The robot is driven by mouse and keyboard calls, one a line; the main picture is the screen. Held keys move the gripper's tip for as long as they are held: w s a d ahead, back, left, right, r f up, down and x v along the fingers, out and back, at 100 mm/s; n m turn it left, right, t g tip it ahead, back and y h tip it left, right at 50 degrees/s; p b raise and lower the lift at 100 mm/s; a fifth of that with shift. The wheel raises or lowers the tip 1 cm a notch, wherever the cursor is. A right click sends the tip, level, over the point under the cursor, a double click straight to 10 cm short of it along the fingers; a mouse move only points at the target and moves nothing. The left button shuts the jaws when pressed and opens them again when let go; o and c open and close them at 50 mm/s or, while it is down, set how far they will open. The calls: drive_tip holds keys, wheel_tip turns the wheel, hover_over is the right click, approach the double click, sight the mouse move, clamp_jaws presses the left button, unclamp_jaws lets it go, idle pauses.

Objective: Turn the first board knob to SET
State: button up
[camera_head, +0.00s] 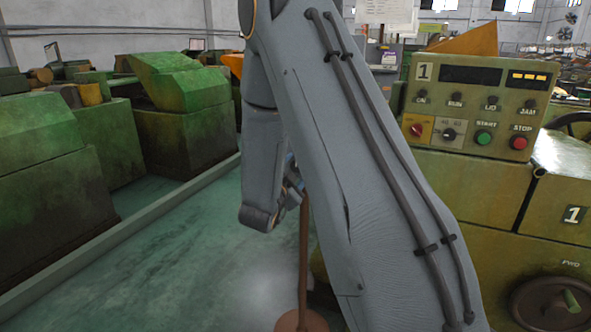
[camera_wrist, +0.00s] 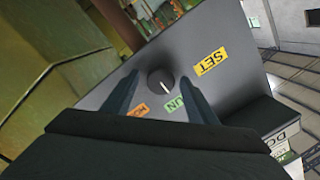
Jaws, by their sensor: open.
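The board knob (camera_wrist: 160,80) is small, round and black on a grey panel (camera_wrist: 225,98) in the wrist view. Its white mark points down and right, roughly toward the green label (camera_wrist: 176,103), which is partly covered and shows "UN". The yellow SET label (camera_wrist: 210,62) is to the right of the knob and reads tilted and upside down. An orange label (camera_wrist: 141,110) is below left, partly hidden. My gripper (camera_wrist: 158,73) is open, with one dark finger on each side of the knob. I cannot tell whether they touch it. The head view hides the board behind my arm.
A green machine with a control panel (camera_head: 480,105), marked 1, stands close at right in the head view. Green machines (camera_head: 185,105) line the left behind a low rail (camera_head: 110,240). A brown post (camera_head: 304,265) stands beside my arm. Floor at left is clear.

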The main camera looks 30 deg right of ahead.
drive_tip(key=c, duration=1.1)
drive_tip(key=shift+o, duration=0.2)
drive_tip(key=shift+n, duration=0.4)
drive_tip(key=n+p, duration=0.2)
drive_tip(key=n, duration=0.2)
drive_tip(key=shift+r+n+p, duration=0.15)
drive_tip(key=shift+n+p, duration=0.15)
drive_tip(key=shift+p, duration=0.1)
drive_tip(key=n+g+p, duration=0.1)
drive_tip(key=n+p, duration=0.2)
drive_tip(key=n, duration=0.3)
drive_tip(key=o, duration=1.1)
drive_tip(key=shift+c, duration=0.2)
drive_tip(key=shift+a, duration=0.15)
